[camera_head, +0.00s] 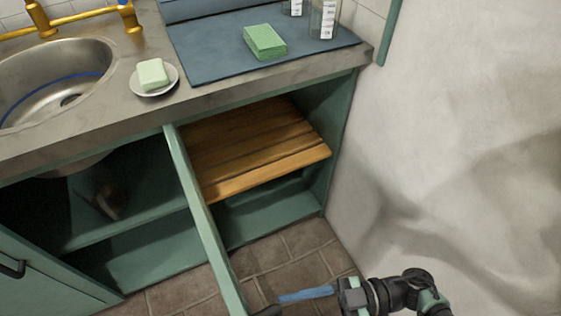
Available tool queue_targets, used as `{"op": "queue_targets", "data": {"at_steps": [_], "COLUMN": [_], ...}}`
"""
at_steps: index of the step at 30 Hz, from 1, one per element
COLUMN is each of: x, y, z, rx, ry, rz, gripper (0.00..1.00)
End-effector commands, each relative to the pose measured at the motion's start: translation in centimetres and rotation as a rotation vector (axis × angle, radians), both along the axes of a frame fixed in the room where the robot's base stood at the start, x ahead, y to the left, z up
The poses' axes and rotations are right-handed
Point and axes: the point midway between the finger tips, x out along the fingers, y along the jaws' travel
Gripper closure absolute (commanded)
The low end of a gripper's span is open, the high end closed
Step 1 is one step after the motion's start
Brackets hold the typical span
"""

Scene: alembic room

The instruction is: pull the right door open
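The right door (205,225) is a green panel seen almost edge-on, standing out from the cabinet below the counter. The compartment to its right is exposed. My gripper (290,297) is at the bottom of the view, to the right of the door's lower end. Its blue finger part points left towards a small dark piece (267,311) beside the door, perhaps the handle. The bottom edge cuts off this area. I cannot tell whether the fingers touch or hold that piece, or how far apart they are.
A slatted wooden shelf (255,150) is inside the right compartment. A green panel with a dark handle (12,268) is at lower left. The counter (110,120) bears a soap dish and sponge. A white wall (460,130) bounds the right side. Tiled floor (295,255) shows between.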

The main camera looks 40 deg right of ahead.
Motion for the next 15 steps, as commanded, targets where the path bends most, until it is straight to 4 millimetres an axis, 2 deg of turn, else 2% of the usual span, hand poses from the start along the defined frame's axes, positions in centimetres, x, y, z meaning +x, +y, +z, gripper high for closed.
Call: {"op": "queue_targets", "data": {"at_steps": [3,9,15], "x": [-1.4,-3.3,-4.4], "y": [-2.6,-6.2,-8.2], "z": [-0.3,-0.3,-0.1], "rx": [-0.005,-0.004,-0.001], "ry": [0.006,0.003,0.0], "rz": [0.0,0.0,0.0], "gripper": [0.5,0.5,0.5]}}
